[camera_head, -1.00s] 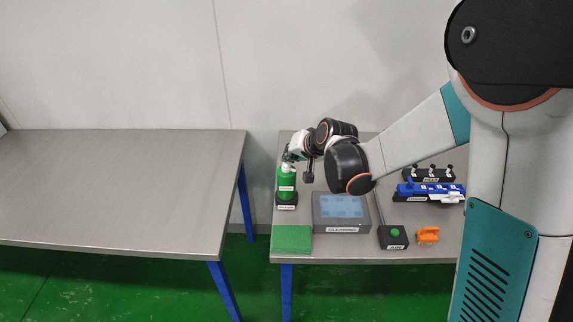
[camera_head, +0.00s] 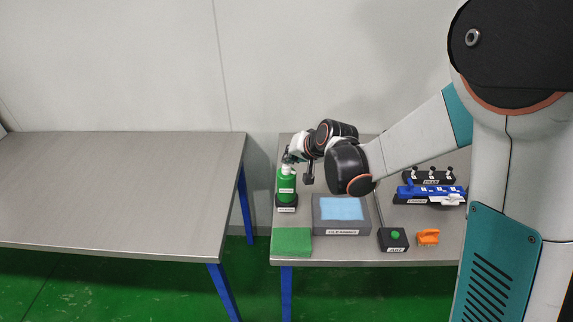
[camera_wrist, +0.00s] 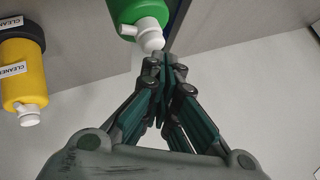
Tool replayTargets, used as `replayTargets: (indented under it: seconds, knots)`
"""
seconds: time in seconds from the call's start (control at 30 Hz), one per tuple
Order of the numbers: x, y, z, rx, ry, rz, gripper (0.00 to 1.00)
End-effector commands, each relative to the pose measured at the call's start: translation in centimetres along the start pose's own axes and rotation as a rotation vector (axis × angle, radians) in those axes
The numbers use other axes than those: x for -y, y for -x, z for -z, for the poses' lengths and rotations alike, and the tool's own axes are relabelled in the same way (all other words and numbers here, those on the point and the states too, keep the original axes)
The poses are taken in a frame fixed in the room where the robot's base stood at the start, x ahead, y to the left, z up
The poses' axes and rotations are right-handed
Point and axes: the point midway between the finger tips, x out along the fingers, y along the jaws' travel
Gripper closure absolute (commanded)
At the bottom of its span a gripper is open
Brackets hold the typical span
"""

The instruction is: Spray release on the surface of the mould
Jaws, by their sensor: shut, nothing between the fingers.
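A green bottle (camera_head: 286,184) with a white nozzle stands upright in a dark holder at the left of the right-hand table. Its label is too small to read. In the wrist view the green bottle (camera_wrist: 137,12) is at the top, and its white nozzle sits at my fingertips. My gripper (camera_head: 288,158) is at the top of the bottle. In the wrist view my gripper (camera_wrist: 163,60) has its fingers together with nothing between them, touching or just beside the nozzle. I cannot pick out anything as the mould.
A grey tray (camera_head: 341,230) marked cleaning holds a light blue sheet. A green pad (camera_head: 291,241), a black air box (camera_head: 393,240) and an orange piece (camera_head: 428,237) lie in front. The left table (camera_head: 110,190) is bare.

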Motion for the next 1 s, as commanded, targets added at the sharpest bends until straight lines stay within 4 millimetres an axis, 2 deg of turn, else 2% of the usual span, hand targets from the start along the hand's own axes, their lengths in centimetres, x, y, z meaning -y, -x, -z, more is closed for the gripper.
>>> replayTargets:
  seconds: [0.47, 1.0]
  knots:
    - [0.4, 0.5, 0.4, 0.0, 0.0, 0.0, 1.0]
    - [2.8, 3.8, 2.7, 0.0, 0.0, 0.0, 1.0]
